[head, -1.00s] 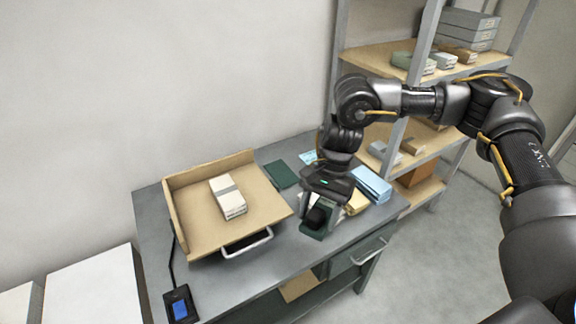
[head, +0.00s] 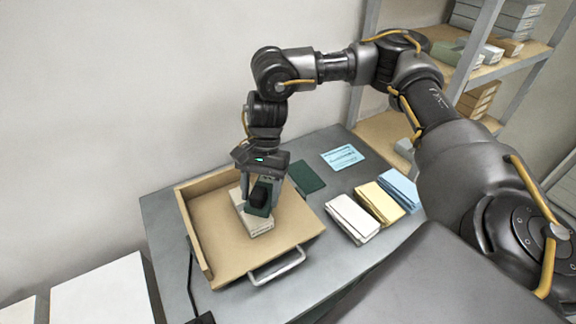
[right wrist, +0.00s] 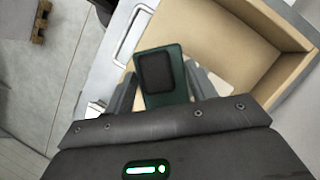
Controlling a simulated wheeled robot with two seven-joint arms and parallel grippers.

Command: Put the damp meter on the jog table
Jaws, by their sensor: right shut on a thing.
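The damp meter (head: 259,197), a dark green block with a black rounded part, is between the fingers of my right gripper (head: 263,192). It also shows in the right wrist view (right wrist: 162,74), with a finger on each side. My right gripper is shut on it, over the jog table (head: 290,229). The jog table is a tan tray with raised walls at its left and back and a metal handle in front; it also shows in the right wrist view (right wrist: 233,50). I cannot tell the meter's exact height. My left gripper is not in view.
A banded white paper stack (head: 258,226) lies on the jog table, partly hidden by the meter. White (head: 352,218), yellow (head: 379,203) and blue (head: 400,188) stacks lie to its right. A dark green pad (head: 308,177) and a light blue card (head: 342,157) lie behind. The tray's right part is bare.

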